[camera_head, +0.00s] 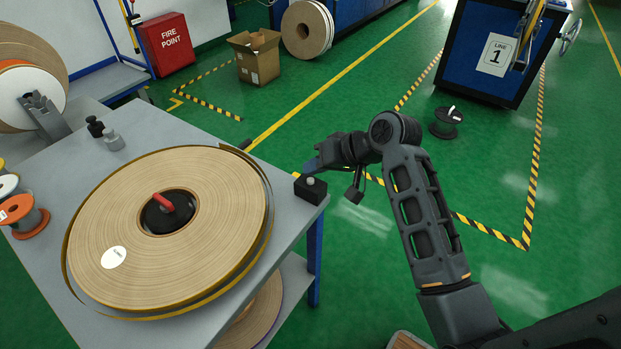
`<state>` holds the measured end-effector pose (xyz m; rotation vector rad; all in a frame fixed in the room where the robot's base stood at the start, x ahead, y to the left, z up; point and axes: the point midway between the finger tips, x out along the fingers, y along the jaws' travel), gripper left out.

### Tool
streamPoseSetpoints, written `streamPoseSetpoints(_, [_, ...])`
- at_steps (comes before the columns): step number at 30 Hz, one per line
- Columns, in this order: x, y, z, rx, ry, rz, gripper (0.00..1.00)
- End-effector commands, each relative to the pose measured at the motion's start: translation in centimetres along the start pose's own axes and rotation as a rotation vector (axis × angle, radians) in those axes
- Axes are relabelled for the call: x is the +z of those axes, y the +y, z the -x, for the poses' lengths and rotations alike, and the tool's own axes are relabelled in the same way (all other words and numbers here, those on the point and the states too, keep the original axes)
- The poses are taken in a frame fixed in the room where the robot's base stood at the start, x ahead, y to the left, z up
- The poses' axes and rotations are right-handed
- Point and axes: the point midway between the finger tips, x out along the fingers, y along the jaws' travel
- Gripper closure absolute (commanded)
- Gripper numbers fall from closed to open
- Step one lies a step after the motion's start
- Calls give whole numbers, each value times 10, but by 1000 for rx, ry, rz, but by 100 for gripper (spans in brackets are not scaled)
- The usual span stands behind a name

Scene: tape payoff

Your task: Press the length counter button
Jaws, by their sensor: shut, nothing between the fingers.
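The length counter looks like a small black box (310,189) at the right corner of the grey table. A pale grey round button (310,181) sits on its top. My gripper (311,167) is at the end of my dark arm, just above and behind the box in the picture. The fingers look shut and empty. Whether the fingertips touch the button or stop short of it, I cannot tell from this view.
A large tape reel (215,200) with a red-handled black hub covers much of the table (290,235). Small weights (113,139) and orange spools (22,214) stand at the left. A black spool (446,124) lies there.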

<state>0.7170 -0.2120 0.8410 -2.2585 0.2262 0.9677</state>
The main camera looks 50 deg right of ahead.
Motion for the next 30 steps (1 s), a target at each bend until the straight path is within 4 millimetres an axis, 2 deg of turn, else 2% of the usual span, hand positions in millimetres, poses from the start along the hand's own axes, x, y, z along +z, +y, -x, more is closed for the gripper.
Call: streamPoseSetpoints(30, [6,6,-8,0,-1,0,100])
